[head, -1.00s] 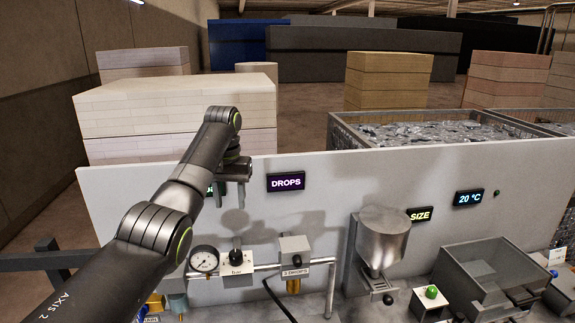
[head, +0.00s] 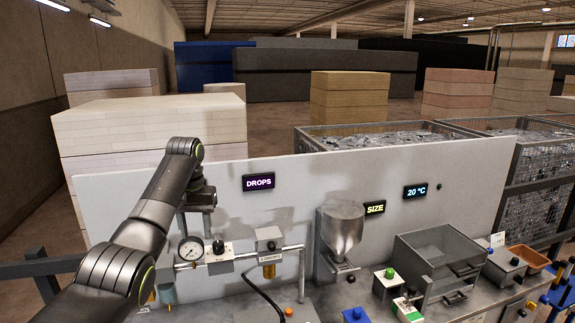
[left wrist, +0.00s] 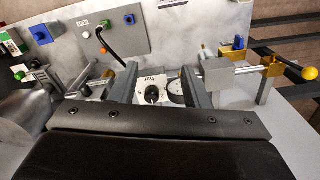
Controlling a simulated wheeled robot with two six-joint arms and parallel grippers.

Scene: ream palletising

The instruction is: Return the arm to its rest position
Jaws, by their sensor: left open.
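My left arm comes in from the left in the head view, and its gripper (head: 196,222) hangs downward in front of the pale panel, near the pressure gauge (head: 191,250). In the left wrist view the two fingers (left wrist: 163,92) stand wide apart with nothing held between them. A white box with a black knob (left wrist: 152,92) shows between the fingers, beyond them. The gauge is partly hidden behind one finger there. My right gripper is not seen in either view.
A metal hopper (head: 342,232), an open grey bin (head: 440,262) and several button boxes stand along the bench to the right. Paper stacks (head: 150,125) and wire crates (head: 545,185) stand behind.

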